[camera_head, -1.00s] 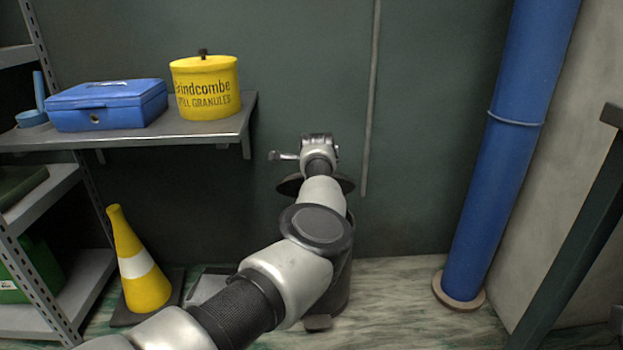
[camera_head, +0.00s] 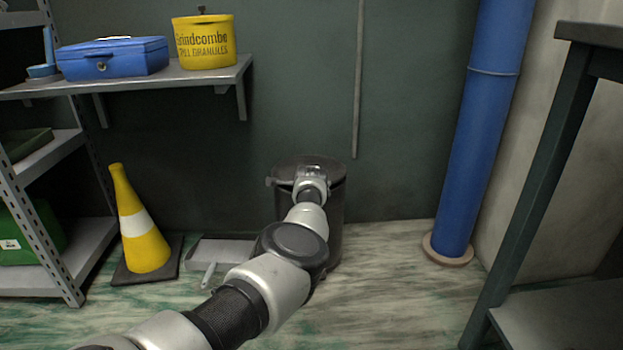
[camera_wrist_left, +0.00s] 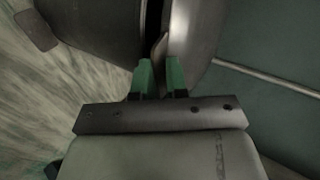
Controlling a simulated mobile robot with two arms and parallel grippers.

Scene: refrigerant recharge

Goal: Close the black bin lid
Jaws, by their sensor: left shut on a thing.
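The black bin (camera_head: 336,215) stands on the floor against the dark green wall, partly hidden behind my left arm. Its round black lid (camera_head: 325,166) lies across the top, nearly level. My left gripper (camera_head: 292,183) is at the front edge of the lid. In the left wrist view, the green fingertips of my left gripper (camera_wrist_left: 161,74) are shut on a thin lip at the rim. The bin's side (camera_wrist_left: 95,25) is left of them and the lid (camera_wrist_left: 196,38) right, with a narrow dark gap between. My right gripper is not in view.
A yellow cone (camera_head: 141,225) and a grey tray (camera_head: 222,250) stand left of the bin. A shelf (camera_head: 205,76) holds a blue box (camera_head: 113,60) and a yellow tub (camera_head: 205,42). A blue pipe (camera_head: 472,150) and dark table leg (camera_head: 535,190) are at the right. Floor right of the bin is clear.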

